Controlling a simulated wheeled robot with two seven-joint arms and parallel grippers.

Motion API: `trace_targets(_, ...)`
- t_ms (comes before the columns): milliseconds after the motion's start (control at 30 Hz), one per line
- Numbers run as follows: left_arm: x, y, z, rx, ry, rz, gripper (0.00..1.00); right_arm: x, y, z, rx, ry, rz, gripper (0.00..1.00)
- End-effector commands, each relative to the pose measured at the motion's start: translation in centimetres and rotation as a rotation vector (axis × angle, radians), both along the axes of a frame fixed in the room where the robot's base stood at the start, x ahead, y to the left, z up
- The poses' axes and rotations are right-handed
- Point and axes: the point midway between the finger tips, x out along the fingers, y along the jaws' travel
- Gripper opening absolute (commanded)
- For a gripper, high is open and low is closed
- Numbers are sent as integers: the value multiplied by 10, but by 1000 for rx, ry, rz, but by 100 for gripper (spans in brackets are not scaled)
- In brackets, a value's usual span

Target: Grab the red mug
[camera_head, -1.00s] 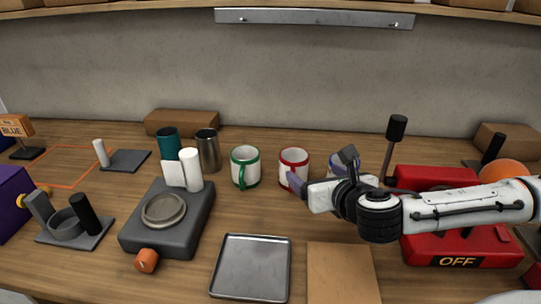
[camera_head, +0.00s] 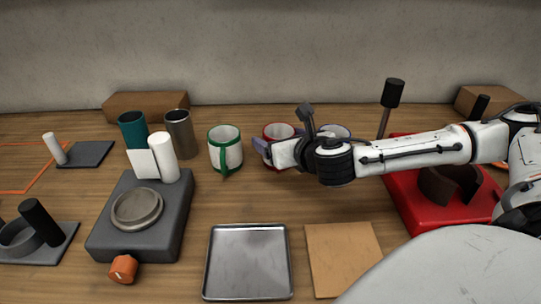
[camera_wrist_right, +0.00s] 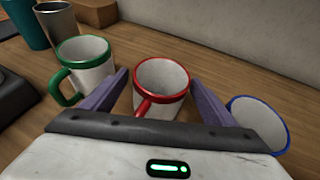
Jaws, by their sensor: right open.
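The red mug is white with a red rim and red handle. In the head view the red mug (camera_head: 279,131) stands on the table, its lower part hidden behind my right gripper (camera_head: 262,151). In the right wrist view the red mug (camera_wrist_right: 162,82) stands upright between the two purple fingers of my open right gripper (camera_wrist_right: 160,95), its handle toward the palm. The fingers appear apart from the mug's sides. My left gripper is not in view.
A green-rimmed mug (camera_head: 225,150) stands close to the left. A blue-rimmed mug (camera_wrist_right: 260,122) stands close to the right. A metal tray (camera_head: 248,262) and a brown board (camera_head: 342,257) lie in front. A grey device (camera_head: 150,215) and tumblers (camera_head: 180,134) are further left.

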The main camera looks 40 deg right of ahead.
Motion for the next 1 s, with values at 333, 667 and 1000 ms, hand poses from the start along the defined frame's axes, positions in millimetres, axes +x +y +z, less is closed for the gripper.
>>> trace_targets(333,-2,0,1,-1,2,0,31,0,0,1,0,0,0,54)
trace_targets(667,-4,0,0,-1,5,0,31,1,0,2,-1,-3,0,25)
trace_targets(1000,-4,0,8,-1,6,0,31,1,-1,45,-3,-8,0,25)
